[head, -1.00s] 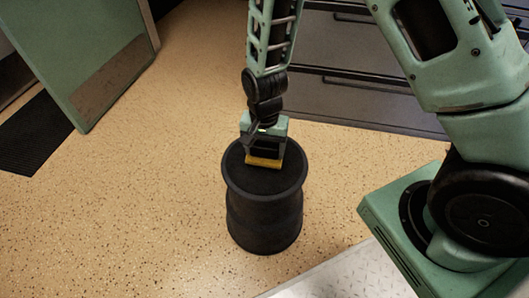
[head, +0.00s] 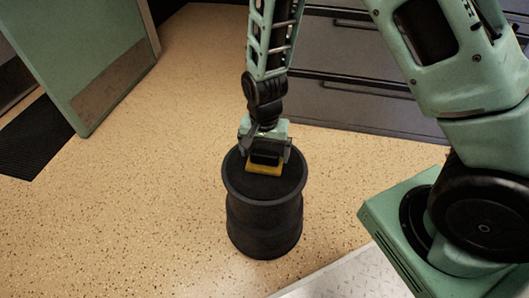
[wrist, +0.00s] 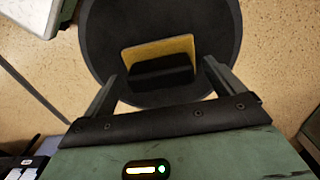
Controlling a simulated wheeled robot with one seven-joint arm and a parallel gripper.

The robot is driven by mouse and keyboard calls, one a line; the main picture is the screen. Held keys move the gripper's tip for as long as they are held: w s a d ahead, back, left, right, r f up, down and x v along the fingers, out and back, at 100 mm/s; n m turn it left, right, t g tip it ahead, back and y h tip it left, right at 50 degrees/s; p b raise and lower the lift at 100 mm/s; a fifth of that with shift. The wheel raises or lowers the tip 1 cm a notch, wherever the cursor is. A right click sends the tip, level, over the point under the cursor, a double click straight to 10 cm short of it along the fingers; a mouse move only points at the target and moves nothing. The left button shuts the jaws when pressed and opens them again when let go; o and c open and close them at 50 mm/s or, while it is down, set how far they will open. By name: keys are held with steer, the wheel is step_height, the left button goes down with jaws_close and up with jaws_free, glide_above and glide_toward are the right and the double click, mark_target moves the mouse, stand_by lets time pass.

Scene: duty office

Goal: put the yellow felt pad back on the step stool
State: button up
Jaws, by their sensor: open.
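The step stool (head: 264,222) is a round black drum standing on the floor. The yellow felt pad (head: 264,170) lies on its top, inside the rim; the wrist view shows the pad (wrist: 158,47) with a black block-shaped part over its near portion. My gripper (head: 266,158) is low over the stool top. Its fingers are spread on both sides of the pad, and the wrist view shows gaps between the fingers (wrist: 160,70) and the pad. The black part and the gripper hide some of the pad.
Grey drawers (head: 350,100) stand behind the stool. A green panel (head: 80,50) stands at the left, near a black floor mat (head: 35,135). The speckled floor (head: 130,220) around the stool is clear. A metal plate (head: 345,275) is at the front right.

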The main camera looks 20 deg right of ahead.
mark_target(264, 153)
step_height(264, 153, up, 10)
steer(key=p, duration=0.4)
steer(key=s+a+r+n, duration=0.3)
steer(key=s+r+n, duration=0.4)
steer(key=s, duration=0.3)
steer(key=s+a+r+n, duration=0.3)
steer(key=s+r+n, duration=0.5)
steer(key=s, duration=0.2)
steer(key=shift+r+y, duration=0.3)
steer(key=shift+r, duration=0.1)
steer(key=shift+r, duration=0.1)
step_height(264, 153, up, 30)
steer(key=p, duration=3.1)
steer(key=shift+r, duration=0.25)
steer(key=shift+a, duration=0.1)
